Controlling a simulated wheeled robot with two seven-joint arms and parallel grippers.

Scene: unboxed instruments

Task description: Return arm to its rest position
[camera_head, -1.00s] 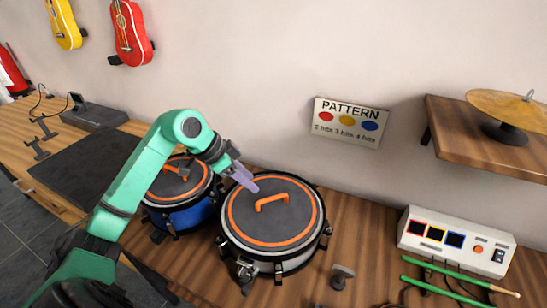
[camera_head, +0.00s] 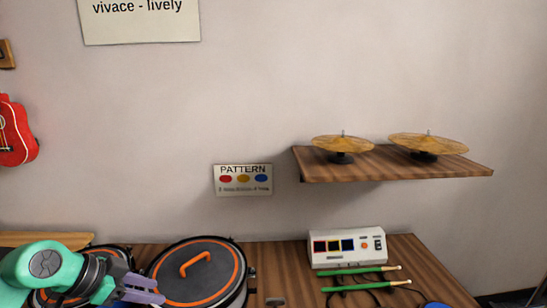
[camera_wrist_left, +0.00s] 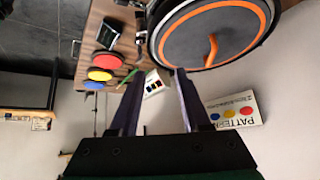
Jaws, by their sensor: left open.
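My left arm, green, comes in at the lower left of the head view. Its left gripper (camera_head: 158,290) has purple-grey fingers that point right, just left of the nearest drum in the picture. The fingers are apart with nothing between them, and the left wrist view also shows the gripper (camera_wrist_left: 158,76) empty. That drum (camera_head: 192,275) has a grey lid with an orange ring and an orange handle. It shows at the top of the wrist view (camera_wrist_left: 190,45) as well. A second drum is mostly hidden behind my arm. My right gripper is not in view.
A white control box (camera_head: 350,248) and green drumsticks (camera_head: 365,287) are on the wooden table (camera_head: 405,255). A wooden shelf (camera_head: 400,172) holds two cymbals. A pattern sign (camera_head: 242,180) hangs on the wall. Red, yellow and blue pads (camera_wrist_left: 100,74) show in the wrist view.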

